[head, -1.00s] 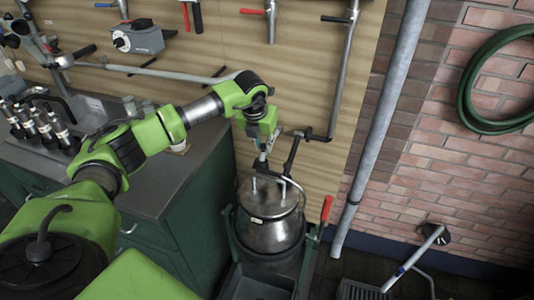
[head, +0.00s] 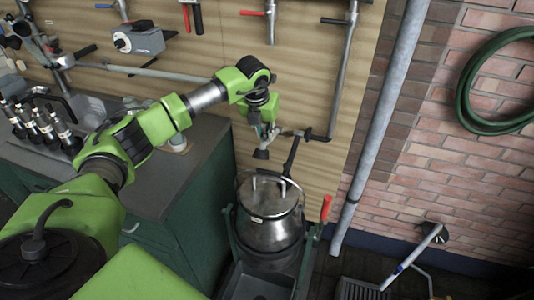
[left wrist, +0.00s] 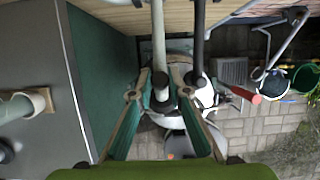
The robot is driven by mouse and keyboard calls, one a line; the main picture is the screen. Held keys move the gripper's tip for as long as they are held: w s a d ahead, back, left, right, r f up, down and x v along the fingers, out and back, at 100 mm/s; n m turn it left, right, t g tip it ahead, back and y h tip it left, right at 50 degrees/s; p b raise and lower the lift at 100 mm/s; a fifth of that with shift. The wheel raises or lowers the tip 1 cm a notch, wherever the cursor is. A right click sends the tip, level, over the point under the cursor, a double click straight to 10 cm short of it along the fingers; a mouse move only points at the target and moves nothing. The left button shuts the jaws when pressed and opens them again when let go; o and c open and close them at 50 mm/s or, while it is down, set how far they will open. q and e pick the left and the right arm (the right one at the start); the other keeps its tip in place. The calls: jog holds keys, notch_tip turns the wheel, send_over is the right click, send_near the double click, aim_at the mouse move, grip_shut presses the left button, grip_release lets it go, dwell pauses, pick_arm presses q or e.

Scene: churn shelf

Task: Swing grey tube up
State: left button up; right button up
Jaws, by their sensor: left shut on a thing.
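My left gripper (head: 266,132) is above the metal churn (head: 268,232), in front of the wooden panel. In the left wrist view, its green fingers (left wrist: 160,82) close on both sides of the grey tube (left wrist: 158,38). The tube's dark end (left wrist: 160,94) sits between the fingers. In the head view a dark flared end (head: 261,154) hangs just below the gripper, clear of the churn lid. The rest of the tube is mostly hidden there by the gripper. My right gripper is not in view.
A red handle (head: 326,207) is right of the churn. The counter (head: 150,193) is on the left. A grey pipe (head: 382,125) runs down the wall at right.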

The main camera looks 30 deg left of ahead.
pick_arm(q)
jog(key=shift+w+r, duration=0.2)
jog(key=shift+r, duration=0.1)
jog(key=shift+w+a+r, duration=0.1)
jog(key=shift+w+r, duration=0.05)
jog(key=shift+r, duration=0.05)
jog(key=shift+w+a+r+p, duration=0.15)
jog(key=shift+w+r+p, duration=0.45)
jog(key=shift+r, duration=0.3)
jog(key=shift+w+r, duration=0.1)
jog(key=shift+w, duration=0.15)
jog(key=shift+w+a+r+p, duration=0.2)
jog(key=shift+w+r, duration=0.35)
jog(key=shift+w, duration=0.05)
jog(key=shift+w+a+r+p, duration=0.15)
jog(key=shift+w+r+p, duration=0.05)
jog(key=shift+w+r, duration=0.35)
jog(key=shift+w, duration=0.1)
